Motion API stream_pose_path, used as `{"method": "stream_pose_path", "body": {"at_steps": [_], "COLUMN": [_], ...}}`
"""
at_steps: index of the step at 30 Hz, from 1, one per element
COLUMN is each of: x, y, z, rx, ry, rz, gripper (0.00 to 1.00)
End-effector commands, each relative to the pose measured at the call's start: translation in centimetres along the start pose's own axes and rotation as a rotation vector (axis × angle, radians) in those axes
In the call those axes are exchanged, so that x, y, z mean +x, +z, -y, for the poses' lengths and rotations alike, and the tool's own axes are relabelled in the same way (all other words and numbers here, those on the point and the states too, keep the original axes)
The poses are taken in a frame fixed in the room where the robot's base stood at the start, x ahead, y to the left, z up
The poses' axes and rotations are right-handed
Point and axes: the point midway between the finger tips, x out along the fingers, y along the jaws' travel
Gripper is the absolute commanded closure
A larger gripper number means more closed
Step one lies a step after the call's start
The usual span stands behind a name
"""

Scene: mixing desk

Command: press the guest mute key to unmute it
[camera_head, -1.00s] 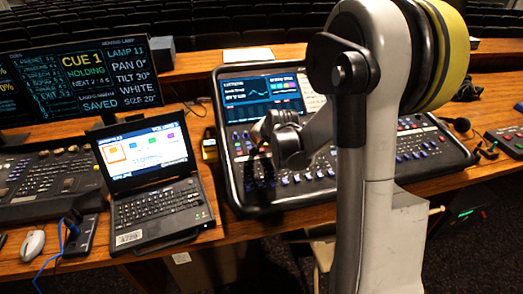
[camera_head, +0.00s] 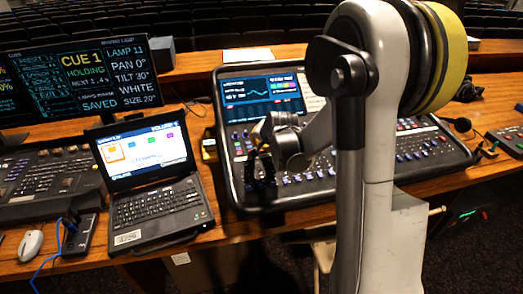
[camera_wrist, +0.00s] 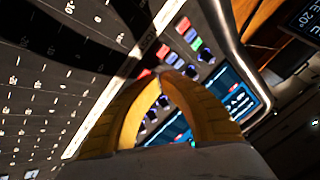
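The mixing desk (camera_head: 405,172) stands on the wooden table, with its screen (camera_head: 262,98) lit at the back left. My gripper (camera_head: 260,186) hangs over the left part of the desk, small and dark in the head view. In the wrist view the yellow fingers of my gripper (camera_wrist: 158,80) come together at the tips, with nothing seen between them. Just beyond the tips are a red key (camera_wrist: 145,75), a blue key and a dark knob. I cannot read which key is the guest mute, and cannot tell whether the tips touch the panel.
A laptop (camera_head: 150,180) stands left of the desk, with a lighting console (camera_head: 45,180) and a monitor (camera_head: 80,80) further left. A white mouse (camera_head: 31,245) lies at the front left. Rows of faders (camera_wrist: 45,110) fill the left of the wrist view.

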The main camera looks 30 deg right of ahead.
Motion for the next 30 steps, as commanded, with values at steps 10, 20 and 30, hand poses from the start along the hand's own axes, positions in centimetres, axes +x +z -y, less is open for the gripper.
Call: {"method": "stream_pose_path", "body": {"at_steps": [10,20,30], "x": [0.3,-0.5,-0.8], "y": [0.2,-0.3,-0.4], "z": [-0.2,0.3,0.4], "rx": [0.0,0.0,0.0], "ry": [0.0,0.0,0.0], "rz": [0.0,0.0,0.0], "gripper": [1.0,1.0,1.0]}}
